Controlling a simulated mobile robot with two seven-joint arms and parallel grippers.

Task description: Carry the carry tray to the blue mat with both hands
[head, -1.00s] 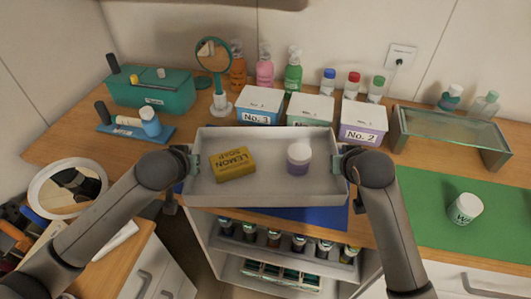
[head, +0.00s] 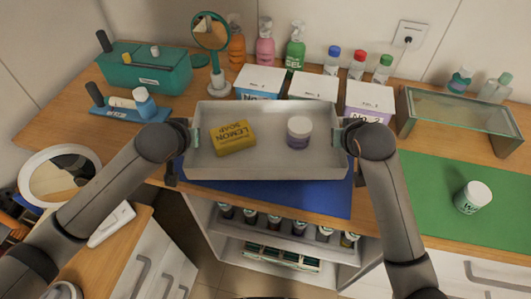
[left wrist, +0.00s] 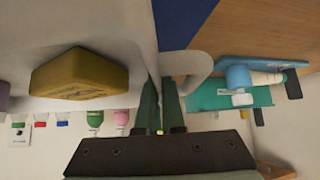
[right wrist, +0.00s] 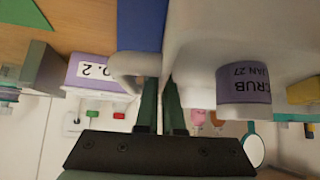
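The grey carry tray (head: 265,172) is held level between my two grippers. It carries a yellow lemon soap bar (head: 234,138) and a white-and-purple scrub jar (head: 299,131). My left gripper (head: 192,137) is shut on the tray's left handle, seen between the fingers in the left wrist view (left wrist: 160,105). My right gripper (head: 341,137) is shut on the right handle, also in the right wrist view (right wrist: 160,105). The blue mat (head: 300,196) lies on the wooden counter below the tray. The tray hides its far part, and the tray appears raised above it.
Numbered boxes (head: 314,86) stand just behind the tray, with a mirror (head: 211,33) and several bottles further back. A teal box (head: 150,70) stands at left. A glass-topped stand (head: 460,110) and a green mat (head: 430,215) with a white jar (head: 473,197) are at right.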

